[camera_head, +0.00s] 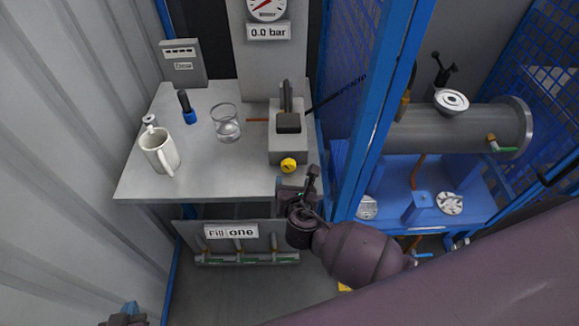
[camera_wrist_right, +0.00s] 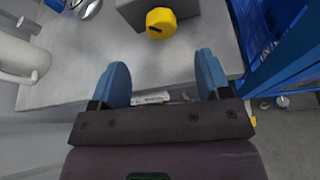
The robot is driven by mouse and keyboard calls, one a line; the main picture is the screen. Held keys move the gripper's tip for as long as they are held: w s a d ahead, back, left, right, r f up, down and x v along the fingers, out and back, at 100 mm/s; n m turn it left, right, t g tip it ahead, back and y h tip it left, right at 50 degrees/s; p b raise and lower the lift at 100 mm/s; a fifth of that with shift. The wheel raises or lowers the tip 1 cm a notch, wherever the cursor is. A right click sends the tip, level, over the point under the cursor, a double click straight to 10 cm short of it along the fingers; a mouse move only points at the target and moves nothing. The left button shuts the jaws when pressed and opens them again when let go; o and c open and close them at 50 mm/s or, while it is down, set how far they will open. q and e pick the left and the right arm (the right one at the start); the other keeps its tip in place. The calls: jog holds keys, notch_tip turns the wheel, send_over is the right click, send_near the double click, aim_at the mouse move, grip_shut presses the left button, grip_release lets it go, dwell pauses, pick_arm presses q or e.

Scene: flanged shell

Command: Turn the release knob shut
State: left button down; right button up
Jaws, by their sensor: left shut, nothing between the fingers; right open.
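The yellow release knob (camera_head: 288,165) sits on the front of a grey block (camera_head: 287,145) at the table's front edge. It has a dark slot and also shows in the right wrist view (camera_wrist_right: 160,22), beyond the fingertips and roughly between them. My right gripper (camera_head: 298,188) is just in front of and below the knob, apart from it. In the right wrist view its two blue fingers (camera_wrist_right: 161,78) are spread with nothing between them. My left gripper (camera_head: 130,308) shows only slightly at the bottom left edge, shut and empty, far from the knob.
The table (camera_head: 240,182) holds a white mug (camera_head: 160,152), a glass jar (camera_head: 226,125) and a blue-black tool (camera_head: 187,108). A gauge (camera_head: 266,8) stands above a "0.0 bar" label. A blue frame post (camera_head: 385,110) stands close to the right of my right gripper.

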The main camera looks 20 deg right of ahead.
aim_at(289, 167)
jog(key=x, duration=0.9)
jog(key=shift+w+f+b, duration=0.1)
jog(key=shift+b, duration=0.3)
jog(key=c, duration=0.9)
